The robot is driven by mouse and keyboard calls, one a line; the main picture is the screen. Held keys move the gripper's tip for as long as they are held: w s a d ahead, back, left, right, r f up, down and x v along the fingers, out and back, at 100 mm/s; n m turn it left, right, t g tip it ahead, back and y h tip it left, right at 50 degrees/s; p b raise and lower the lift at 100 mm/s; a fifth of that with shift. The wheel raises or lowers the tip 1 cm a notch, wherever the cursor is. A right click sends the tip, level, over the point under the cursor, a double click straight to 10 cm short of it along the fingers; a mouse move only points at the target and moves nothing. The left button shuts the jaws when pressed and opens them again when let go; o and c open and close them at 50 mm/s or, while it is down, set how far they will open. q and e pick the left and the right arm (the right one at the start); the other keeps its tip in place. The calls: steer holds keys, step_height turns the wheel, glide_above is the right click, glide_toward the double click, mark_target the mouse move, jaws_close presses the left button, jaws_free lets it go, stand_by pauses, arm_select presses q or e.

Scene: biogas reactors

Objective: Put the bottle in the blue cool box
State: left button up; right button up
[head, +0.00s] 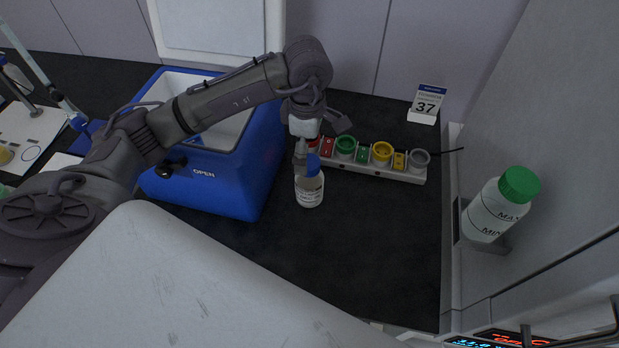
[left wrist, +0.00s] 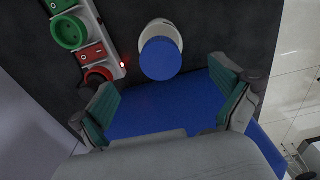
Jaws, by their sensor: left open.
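The bottle (head: 309,190) stands upright on the dark bench, right of the blue cool box. It is clear with a white label and a blue cap. In the left wrist view the bottle (left wrist: 160,50) shows from above, beyond the fingertips. My left gripper (head: 303,148) is above and close to the bottle, partly covering its cap side; its fingers (left wrist: 168,92) are apart with nothing held. The blue cool box (head: 215,185) stands open, its white inside partly hidden by my left arm. Its wall (left wrist: 165,110) shows between and below the fingers. My right gripper is out of view.
A power strip (head: 405,175) with coloured sockets lies just behind the bottle. The white lid (head: 212,25) stands up behind the box. A calendar block (head: 427,105) and a green-capped bottle (head: 495,205) in a wall holder are at the right. The bench front right is clear.

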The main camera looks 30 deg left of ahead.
mark_target(310, 172)
arm_select(q)
steer(key=shift+f, duration=0.75)
steer(key=shift+w+f, duration=0.1)
steer(key=shift+f, duration=0.5)
steer(key=f+p, duration=0.3)
steer(key=f, duration=0.1)
steer(key=shift+s+d+f, duration=0.1)
steer(key=shift+s+d, duration=0.1)
steer(key=shift+d, duration=0.1)
steer(key=shift+f, duration=0.45)
steer(key=shift+w+r, duration=0.1)
steer(key=c, duration=1.8)
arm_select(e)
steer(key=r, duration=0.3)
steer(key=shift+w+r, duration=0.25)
